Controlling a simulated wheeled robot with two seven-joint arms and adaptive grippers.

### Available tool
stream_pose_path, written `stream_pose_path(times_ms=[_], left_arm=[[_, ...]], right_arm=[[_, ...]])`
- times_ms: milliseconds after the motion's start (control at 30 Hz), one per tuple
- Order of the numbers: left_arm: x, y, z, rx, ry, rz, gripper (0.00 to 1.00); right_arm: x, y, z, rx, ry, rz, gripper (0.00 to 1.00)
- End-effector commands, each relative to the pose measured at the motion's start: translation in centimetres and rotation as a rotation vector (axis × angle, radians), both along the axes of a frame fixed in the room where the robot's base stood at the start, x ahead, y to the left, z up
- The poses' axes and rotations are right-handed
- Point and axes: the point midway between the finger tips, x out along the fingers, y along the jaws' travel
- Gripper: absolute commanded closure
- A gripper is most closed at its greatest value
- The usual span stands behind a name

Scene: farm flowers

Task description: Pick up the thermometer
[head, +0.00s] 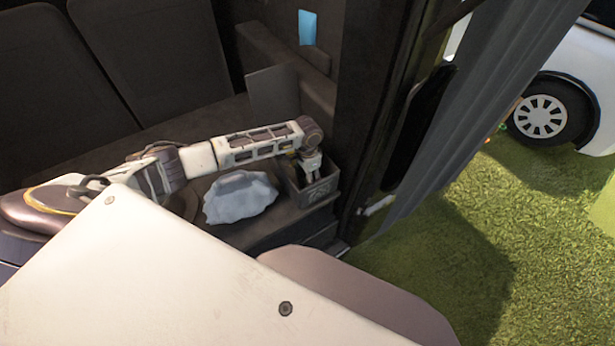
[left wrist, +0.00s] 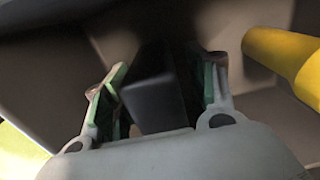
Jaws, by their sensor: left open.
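My left gripper (head: 311,172) points down into a small grey box (head: 322,190) in the head view. In the left wrist view the left gripper (left wrist: 168,66) is open, with its green-padded fingers on either side of a dark, block-shaped object (left wrist: 152,95). The dark object lies between the fingers, with gaps visible at its sides. I cannot tell for certain whether it is the thermometer. A yellow, rounded object (left wrist: 285,58) lies to the right of the fingers in the left wrist view. The box's contents are hidden in the head view. My right gripper is not in view.
A crumpled pale grey bag or cloth (head: 240,197) lies left of the box, close under my left arm. A dark upright panel (head: 272,92) stands behind. Right of the box are the door frame and a grey curtain (head: 455,110), with grass beyond.

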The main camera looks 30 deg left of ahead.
Motion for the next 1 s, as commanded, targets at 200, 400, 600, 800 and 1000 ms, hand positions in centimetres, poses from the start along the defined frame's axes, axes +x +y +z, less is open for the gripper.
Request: stream_pose_path(times_ms=[200, 400, 600, 800, 1000], left_arm=[[0.0, -0.01, 0.02, 0.0, 0.0, 0.0, 0.43], [0.0, -0.01, 0.03, 0.0, 0.0, 0.0, 0.65], [0.0, -0.01, 0.03, 0.0, 0.0, 0.0, 0.9], [0.02, -0.01, 0.05, 0.0, 0.0, 0.0, 0.95], [0.03, -0.02, 0.44, 0.0, -0.001, 0.0, 0.95]], right_arm=[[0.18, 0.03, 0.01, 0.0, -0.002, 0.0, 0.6], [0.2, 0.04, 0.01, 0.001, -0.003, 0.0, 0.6], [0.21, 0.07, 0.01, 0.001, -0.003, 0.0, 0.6], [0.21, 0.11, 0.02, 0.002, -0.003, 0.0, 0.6], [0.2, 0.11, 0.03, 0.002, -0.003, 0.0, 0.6]])
